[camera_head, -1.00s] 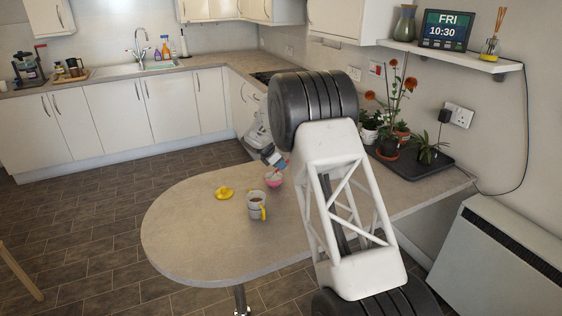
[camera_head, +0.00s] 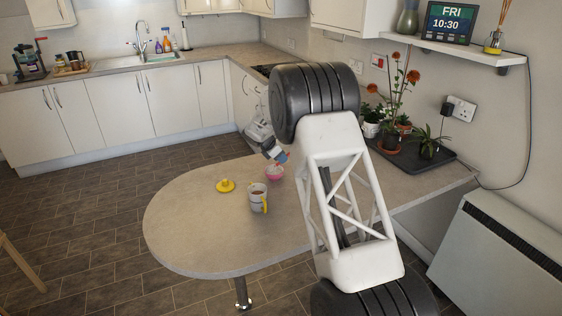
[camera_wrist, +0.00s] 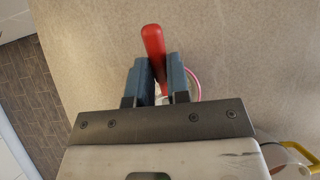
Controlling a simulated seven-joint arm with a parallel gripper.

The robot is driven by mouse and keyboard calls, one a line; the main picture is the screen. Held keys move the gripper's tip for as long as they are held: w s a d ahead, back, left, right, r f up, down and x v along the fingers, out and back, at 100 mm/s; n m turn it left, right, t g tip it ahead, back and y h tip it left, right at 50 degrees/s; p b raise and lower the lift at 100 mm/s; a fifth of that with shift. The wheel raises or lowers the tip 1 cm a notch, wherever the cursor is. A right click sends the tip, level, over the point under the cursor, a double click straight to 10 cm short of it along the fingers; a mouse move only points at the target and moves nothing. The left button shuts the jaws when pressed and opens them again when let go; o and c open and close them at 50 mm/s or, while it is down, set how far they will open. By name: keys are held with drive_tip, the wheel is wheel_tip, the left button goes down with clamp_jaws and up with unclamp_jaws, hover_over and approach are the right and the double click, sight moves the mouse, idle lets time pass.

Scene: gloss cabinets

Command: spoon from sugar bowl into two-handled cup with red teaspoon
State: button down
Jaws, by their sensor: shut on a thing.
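My gripper (camera_wrist: 154,82) is shut on the red teaspoon (camera_wrist: 153,45), whose red handle sticks out between the blue fingers. The pink sugar bowl (camera_head: 275,174) stands on the worktop just below my gripper in the head view. In the wrist view only its pink rim (camera_wrist: 194,82) shows past the right finger. The spoon's lower end is hidden, so I cannot tell whether it is inside the bowl.
A yellow lid (camera_head: 226,186) lies left of the bowl on the rounded worktop (camera_head: 190,230). Potted plants on a black tray (camera_head: 430,164) stand to the right, beyond my arm. The worktop's left part is clear.

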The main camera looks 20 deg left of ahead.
drive_tip(key=shift+d+r, duration=0.1)
drive_tip(key=shift+r, duration=1.3)
drive_tip(key=shift+w+d+r+g+y, duration=0.2)
drive_tip(key=shift+w+d+g+y, duration=0.35)
drive_tip(key=shift+g+y, duration=0.45)
drive_tip(key=shift+w+d+r+g+y, duration=0.15)
drive_tip(key=shift+w+d+g+y, duration=0.35)
drive_tip(key=shift+g+y, duration=0.45)
drive_tip(key=shift+s, duration=0.1)
drive_tip(key=shift+s+a+r+m, duration=0.1)
drive_tip(key=shift+s+r+m, duration=0.15)
drive_tip(key=shift+s, duration=0.25)
drive_tip(key=s+d+r+m+g, duration=0.1)
drive_tip(key=s+m, duration=0.5)
drive_tip(key=s, duration=0.6)
drive_tip(key=s+r+m+g, duration=0.1)
drive_tip(key=s+r+m, duration=0.2)
drive_tip(key=s+m, duration=0.4)
drive_tip(key=shift+s+d+r, duration=0.2)
drive_tip(key=shift+s+d, duration=0.2)
drive_tip(key=shift+s, duration=2.6)
drive_tip(key=shift+f, duration=0.2)
